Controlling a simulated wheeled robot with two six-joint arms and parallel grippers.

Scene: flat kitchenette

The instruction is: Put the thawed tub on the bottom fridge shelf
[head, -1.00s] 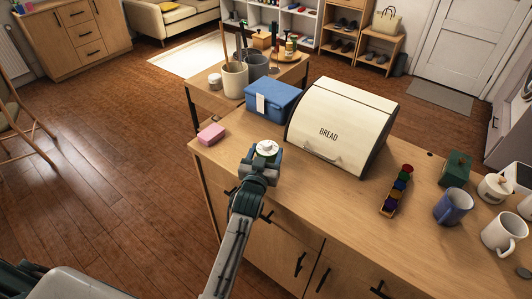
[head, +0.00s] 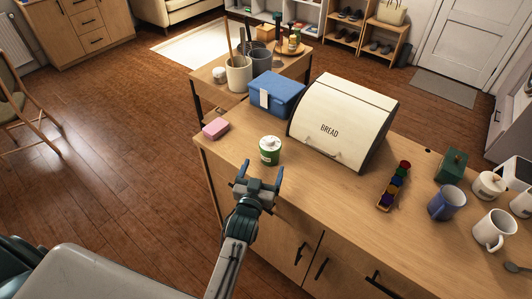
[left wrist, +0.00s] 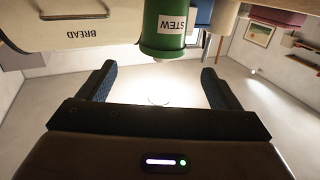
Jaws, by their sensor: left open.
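A green tub (head: 270,151) with a white lid and a white label stands upright on the wooden counter (head: 305,195), near its left end. In the left wrist view the tub (left wrist: 163,30) appears upside down, and its label reads STEW. My left gripper (head: 262,173) is open and empty, just in front of the tub and apart from it. Its two fingers (left wrist: 158,72) show spread in the left wrist view with nothing between them. No fridge or fridge shelf can be made out. My right gripper is not in view.
A cream bread bin (head: 342,122) and a blue box (head: 276,94) stand behind the tub. A pink block (head: 216,128) lies at the counter's left edge. A strip of coloured pots (head: 394,186) and mugs (head: 446,202) stand to the right. Floor at left is mostly clear.

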